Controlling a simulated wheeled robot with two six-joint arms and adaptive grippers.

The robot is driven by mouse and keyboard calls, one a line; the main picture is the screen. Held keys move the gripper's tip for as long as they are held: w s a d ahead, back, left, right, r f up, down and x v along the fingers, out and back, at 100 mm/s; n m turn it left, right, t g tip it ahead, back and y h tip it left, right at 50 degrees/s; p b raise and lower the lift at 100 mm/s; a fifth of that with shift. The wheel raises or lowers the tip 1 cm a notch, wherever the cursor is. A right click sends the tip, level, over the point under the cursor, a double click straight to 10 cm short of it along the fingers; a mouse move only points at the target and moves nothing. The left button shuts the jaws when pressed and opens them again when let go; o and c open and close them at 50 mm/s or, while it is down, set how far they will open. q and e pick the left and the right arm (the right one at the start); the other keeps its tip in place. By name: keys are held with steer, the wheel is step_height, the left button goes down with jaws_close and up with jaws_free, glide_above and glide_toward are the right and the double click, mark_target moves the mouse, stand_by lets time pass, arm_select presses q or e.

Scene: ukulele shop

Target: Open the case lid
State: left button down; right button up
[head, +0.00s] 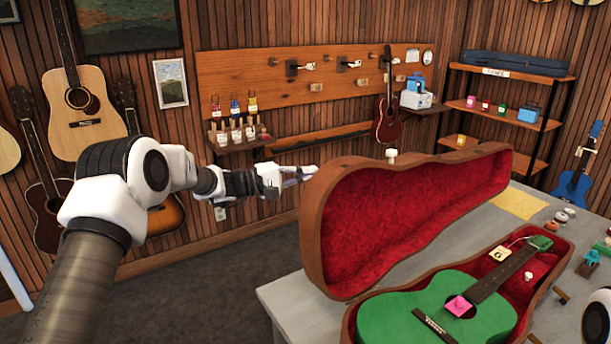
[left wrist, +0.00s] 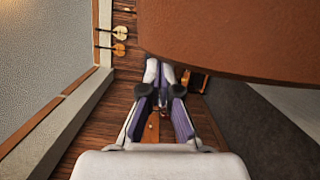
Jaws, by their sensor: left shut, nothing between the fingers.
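The brown case lid (head: 410,205) stands raised on the table, its red lining showing. The case base (head: 545,285) lies below it with a green ukulele (head: 440,310) inside. My left gripper (head: 312,170) is shut and empty beside the lid's upper left edge. Its tips are close to the lid; I cannot tell whether they touch it. In the left wrist view the fingers (left wrist: 165,75) point away, and the lid's brown outer side (left wrist: 240,35) fills the upper right. My right gripper is not in view.
The grey table (head: 278,298) carries the case, with pegs and small parts at its right. A pink block (head: 459,306) sits on the ukulele and a cream G tag (head: 500,254) lies by its neck. A wall shelf (head: 245,145) holds bottles behind my left arm.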

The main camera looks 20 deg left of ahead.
mark_target(332, 174)
arm_select(q)
steer(key=s+d+b, duration=0.1)
steer(key=b, duration=0.1)
steer(key=s+d+r+m+b, duration=0.1)
steer(key=d+b, duration=0.1)
steer(key=b, duration=0.1)
steer(key=s+d+m+b, duration=0.1)
steer(key=s+d+b, duration=0.1)
steer(key=shift+r+b, duration=0.25)
steer(key=shift+b, duration=0.1)
steer(key=shift+s+d+r, duration=0.15)
steer(key=shift+d+r, duration=0.05)
steer(key=shift+r, duration=0.1)
steer(key=shift+a, duration=0.1)
steer(key=shift+a, duration=0.1)
